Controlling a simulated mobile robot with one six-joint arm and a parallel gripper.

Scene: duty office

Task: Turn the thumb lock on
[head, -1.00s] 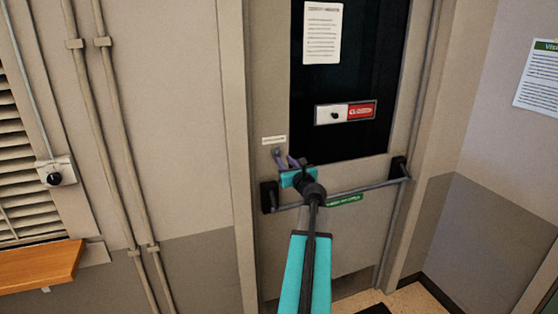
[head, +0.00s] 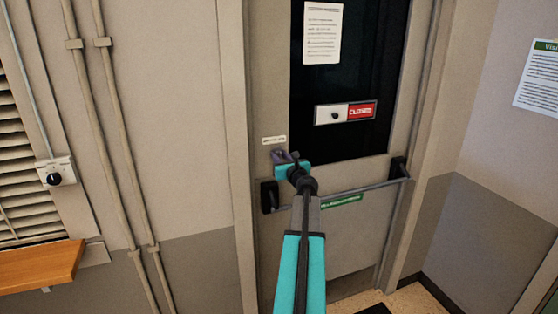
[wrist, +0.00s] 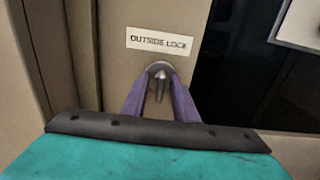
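The thumb lock (wrist: 159,72) is a small round metal knob with a narrow turn piece pointing down, just below a label reading "OUTSIDE LOCK" (wrist: 159,40). It is on the left side of the door (head: 270,95), above the push bar. My gripper (wrist: 160,90) has its two purple fingers apart, one on each side of the turn piece. In the wrist view a gap shows between the fingers and the turn piece; contact cannot be seen. In the head view my gripper (head: 284,156) largely covers the lock.
A push bar (head: 375,187) crosses the door just below my gripper. A sign reading "CLOSED" (head: 361,111) with a small knob (head: 335,115) is on the dark window. A wall switch (head: 54,178) and a wooden ledge (head: 38,265) are at the left.

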